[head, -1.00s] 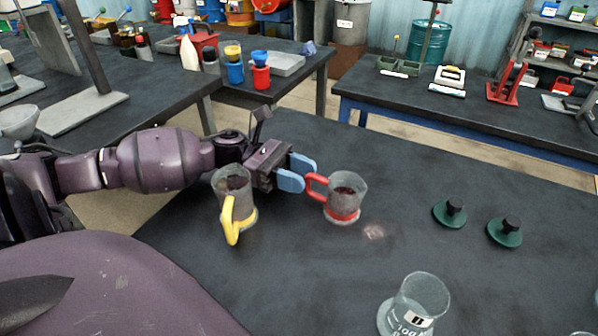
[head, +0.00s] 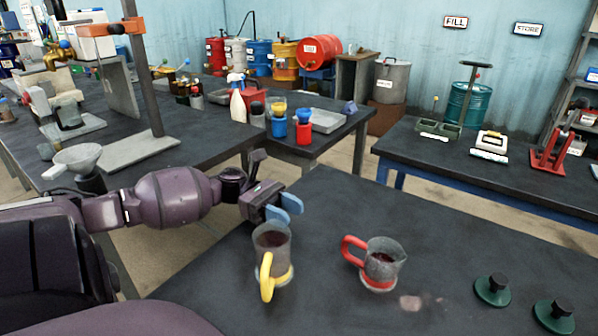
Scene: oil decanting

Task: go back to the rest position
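My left gripper (head: 285,208) reaches in from the left above the dark near table. Its blue fingers look apart, with nothing between them. The jug with the yellow handle and base (head: 273,256) stands upright just below and in front of the fingers, with dark liquid inside. The jug with the red handle and base (head: 381,266) stands upright to the right, clear of the gripper, also with dark liquid. My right gripper is not in view.
Two green lids with black knobs (head: 492,289) (head: 554,315) lie on the near table (head: 450,230) at the right. A wet-looking spot (head: 410,302) is beside the red-handled jug. A funnel (head: 77,160) stands at the left, close to my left arm.

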